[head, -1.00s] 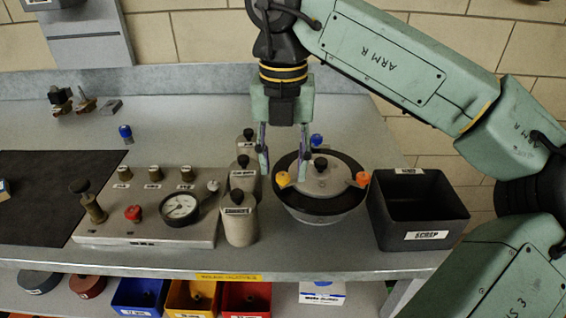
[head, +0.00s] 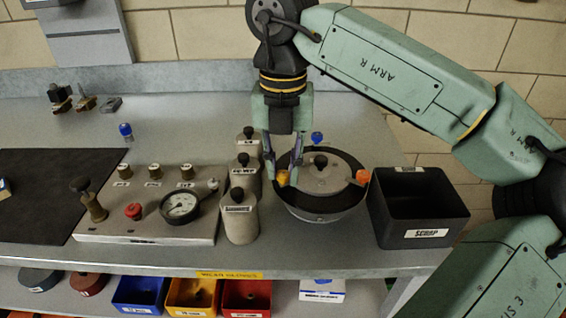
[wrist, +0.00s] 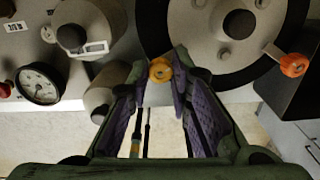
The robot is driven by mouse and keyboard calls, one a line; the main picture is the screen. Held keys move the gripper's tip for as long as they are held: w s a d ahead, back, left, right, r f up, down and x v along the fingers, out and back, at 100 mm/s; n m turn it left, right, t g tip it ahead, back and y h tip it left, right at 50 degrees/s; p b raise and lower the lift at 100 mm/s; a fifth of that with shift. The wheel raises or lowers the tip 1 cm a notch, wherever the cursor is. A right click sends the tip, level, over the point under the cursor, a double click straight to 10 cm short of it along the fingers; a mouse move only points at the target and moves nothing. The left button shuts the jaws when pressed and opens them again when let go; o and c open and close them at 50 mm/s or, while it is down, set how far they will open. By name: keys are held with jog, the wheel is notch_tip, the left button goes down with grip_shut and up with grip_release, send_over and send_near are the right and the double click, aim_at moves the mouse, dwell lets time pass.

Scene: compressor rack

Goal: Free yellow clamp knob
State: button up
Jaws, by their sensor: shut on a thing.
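The yellow clamp knob (head: 283,178) sits on the left front rim of the round lidded vessel (head: 322,205). My gripper (head: 282,180) reaches down from above with its fingers on either side of this knob. In the wrist view the yellow knob (wrist: 160,70) lies between the tips of my gripper (wrist: 162,78), which is shut on it. The vessel's grey lid (head: 325,172) has a black centre knob (head: 321,162). An orange clamp knob (head: 362,177) is on the right of the rim and a blue one (head: 317,138) at the back.
Several grey canisters (head: 240,217) stand close to the left of the vessel. A black scrap bin (head: 427,233) stands close on its right. A panel with a gauge (head: 181,206) is further left. The bench behind is mostly clear.

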jog(key=shift+n, duration=0.3)
grip_shut()
jog(key=n+b, duration=0.1)
jog(key=n, duration=0.7)
jog(key=shift+n, duration=0.4)
jog(key=n, duration=0.4)
jog(key=shift+r+n, duration=0.1)
jog(key=shift+n, duration=2.1)
jog(key=o, duration=0.9)
grip_release()
jog(key=shift+c, duration=0.2)
